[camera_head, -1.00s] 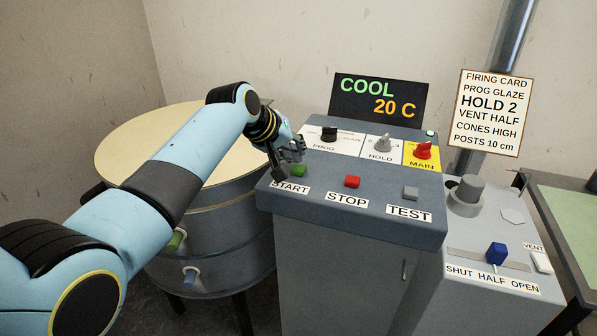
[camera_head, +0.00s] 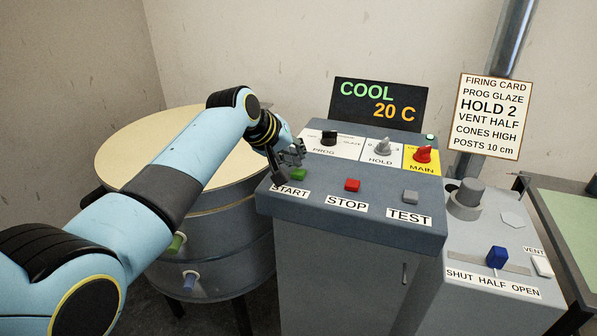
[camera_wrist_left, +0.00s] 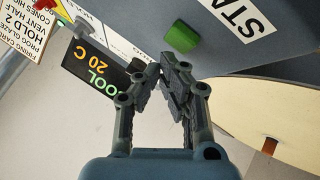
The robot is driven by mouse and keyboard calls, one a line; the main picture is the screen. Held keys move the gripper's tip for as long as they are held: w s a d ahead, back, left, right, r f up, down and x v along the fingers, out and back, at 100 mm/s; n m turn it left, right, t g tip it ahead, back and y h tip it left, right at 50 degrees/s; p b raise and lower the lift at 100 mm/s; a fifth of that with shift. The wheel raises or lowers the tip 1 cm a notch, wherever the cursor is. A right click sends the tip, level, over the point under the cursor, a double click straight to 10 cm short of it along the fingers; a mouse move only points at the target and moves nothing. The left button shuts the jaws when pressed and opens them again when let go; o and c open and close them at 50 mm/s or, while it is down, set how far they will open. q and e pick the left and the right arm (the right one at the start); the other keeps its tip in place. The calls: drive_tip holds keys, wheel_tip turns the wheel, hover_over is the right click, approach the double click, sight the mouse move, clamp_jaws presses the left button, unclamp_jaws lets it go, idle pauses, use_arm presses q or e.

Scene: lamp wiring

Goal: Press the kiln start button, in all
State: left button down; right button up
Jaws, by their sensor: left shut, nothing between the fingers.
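The green start button (camera_head: 299,174) sits on the sloped front panel (camera_head: 325,213) of the kiln control box, above the START label. My left gripper (camera_head: 280,177) is shut and empty at the left edge of the panel, just left of the button. Whether it touches the panel or hovers cannot be told. In the left wrist view the green button (camera_wrist_left: 181,37) lies beyond the closed fingertips (camera_wrist_left: 164,68), with a visible gap in the picture. The display (camera_head: 379,103) reads COOL 20 C. My right gripper is not in view.
The red stop button (camera_head: 352,185) and grey test button (camera_head: 411,197) lie to the right. Behind are the PROG, HOLD (camera_head: 383,146) and red MAIN (camera_head: 423,154) knobs. The round kiln (camera_head: 135,150) stands at left. A blue vent slider (camera_head: 497,257) is at right.

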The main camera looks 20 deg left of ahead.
sight(296, 170)
use_arm(q)
drive_tip(key=shift+f, duration=0.2)
drive_tip(key=shift+f, duration=0.25)
drive_tip(key=shift+f, duration=0.55)
idle(0.8)
drive_tip(key=shift+r, duration=0.1)
drive_tip(key=shift+r+p, duration=0.9)
wheel_tip(296, 170, up, 5)
drive_tip(key=p, duration=0.5)
drive_tip(key=shift+r, duration=0.1)
